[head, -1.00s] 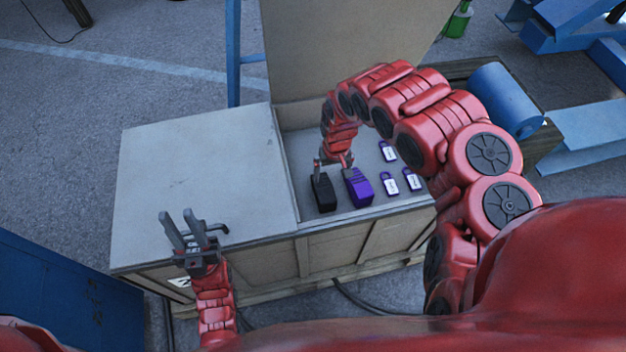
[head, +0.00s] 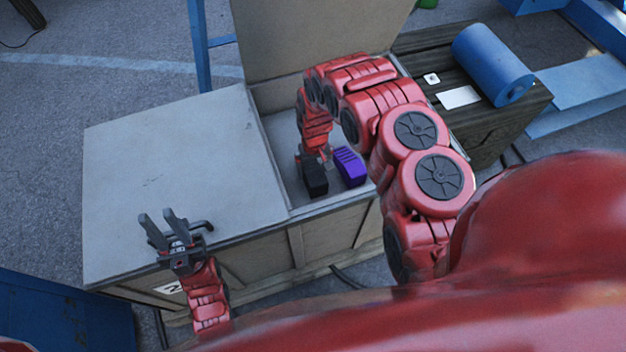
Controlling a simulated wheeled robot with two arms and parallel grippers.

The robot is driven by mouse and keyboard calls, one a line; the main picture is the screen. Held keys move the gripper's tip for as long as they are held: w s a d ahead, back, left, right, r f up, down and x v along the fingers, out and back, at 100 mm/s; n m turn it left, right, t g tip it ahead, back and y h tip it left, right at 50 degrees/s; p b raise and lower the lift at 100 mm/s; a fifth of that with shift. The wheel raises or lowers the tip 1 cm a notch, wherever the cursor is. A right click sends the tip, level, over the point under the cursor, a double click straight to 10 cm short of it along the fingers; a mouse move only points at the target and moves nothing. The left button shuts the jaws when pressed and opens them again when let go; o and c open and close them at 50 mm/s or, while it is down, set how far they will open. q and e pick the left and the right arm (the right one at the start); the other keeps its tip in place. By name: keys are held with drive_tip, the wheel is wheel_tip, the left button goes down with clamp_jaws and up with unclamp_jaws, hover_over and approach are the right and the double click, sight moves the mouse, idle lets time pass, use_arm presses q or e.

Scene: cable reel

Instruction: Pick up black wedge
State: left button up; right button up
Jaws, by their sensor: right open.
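The black wedge (head: 315,178) sits in the open right-hand bay of the large crate, close to the crate's front wall. A purple block (head: 349,167) stands just to its right. My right gripper (head: 316,158) reaches down from above at the far side of the black wedge. Its jaws are open, partly hidden by its own wrist and small in view; I cannot tell whether they touch the wedge. My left gripper (head: 163,224) is open and empty near the front edge of the crate's closed lid.
The closed lid (head: 170,165) covers the crate's left half. The raised lid panel (head: 320,35) stands behind the open bay. To the right, a dark wooden crate (head: 515,108) carries a blue roll (head: 494,65). My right arm hides the bay's right part.

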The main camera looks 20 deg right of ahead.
sight(313, 170)
drive_tip(key=shift+w+a+f+p, duration=0.1)
drive_tip(key=shift+w+f+p, duration=0.15)
drive_tip(key=shift+f, duration=1)
drive_tip(key=shift+w+a+f+p, duration=0.1)
drive_tip(key=shift+f+p, duration=0.15)
drive_tip(key=shift+f, duration=0.95)
drive_tip(key=shift+s+d+f, duration=0.1)
drive_tip(key=shift+f, duration=0.15)
clamp_jaws()
